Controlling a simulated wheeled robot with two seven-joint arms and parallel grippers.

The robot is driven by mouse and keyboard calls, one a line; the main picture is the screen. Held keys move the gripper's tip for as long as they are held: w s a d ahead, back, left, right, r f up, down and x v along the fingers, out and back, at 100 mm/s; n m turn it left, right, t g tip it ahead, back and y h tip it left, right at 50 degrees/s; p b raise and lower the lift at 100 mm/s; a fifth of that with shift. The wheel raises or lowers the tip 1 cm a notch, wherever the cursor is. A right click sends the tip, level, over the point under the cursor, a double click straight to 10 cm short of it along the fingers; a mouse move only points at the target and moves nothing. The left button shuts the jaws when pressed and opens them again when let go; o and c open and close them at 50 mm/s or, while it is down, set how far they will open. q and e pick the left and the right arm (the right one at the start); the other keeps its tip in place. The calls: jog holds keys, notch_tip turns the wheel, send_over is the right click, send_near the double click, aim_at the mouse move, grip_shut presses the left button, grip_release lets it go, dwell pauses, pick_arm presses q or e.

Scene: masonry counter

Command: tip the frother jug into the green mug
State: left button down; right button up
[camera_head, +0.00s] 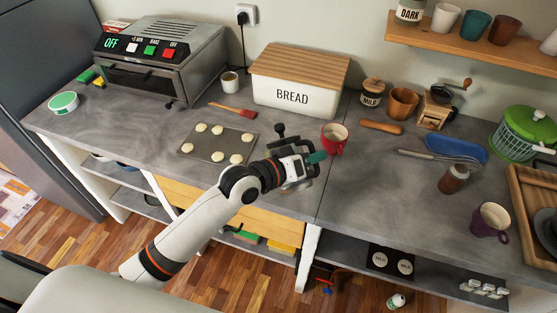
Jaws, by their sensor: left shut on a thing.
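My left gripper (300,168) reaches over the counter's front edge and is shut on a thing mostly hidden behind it. Grey metal parts show around the fingers, and I take this to be the frother jug; its shape and tilt are unclear. A small teal piece (316,157) shows just right of the fingers; I cannot tell whether it belongs to the green mug or to the held thing. No whole green mug shows on the counter. A red mug (333,138) stands upright just beyond the gripper. My right gripper is not in view.
A tray of dough rounds (217,143) lies left of the gripper, with the bread box (296,93) behind. A whisk (437,157), a brown jar (453,178) and a purple mug (490,219) stand or lie at right.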

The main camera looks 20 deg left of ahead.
aim_at(298, 143)
pick_arm(q)
jog(key=shift+w+a+r+n+g+b, duration=0.15)
jog(key=shift+w+a+n+g, duration=0.2)
jog(key=shift+n, duration=0.3)
jog(key=shift+w+a+r+n+g+b, duration=0.2)
jog(key=shift+w+n+g, duration=0.1)
jog(key=shift+n, duration=0.35)
dwell(2.1)
jog(key=shift+w+a+f+n+g+b, duration=0.1)
jog(key=shift+w+a+n+g+b, duration=0.3)
jog(key=shift+n, duration=0.2)
dwell(1.3)
jog(key=shift+w+a+f+n+g+h+p, duration=0.15)
jog(key=shift+w+a+n+g+h+p, duration=0.25)
jog(key=shift+w+n+p, duration=0.25)
dwell(1.4)
jog(key=shift+w+a, duration=0.15)
dwell(0.5)
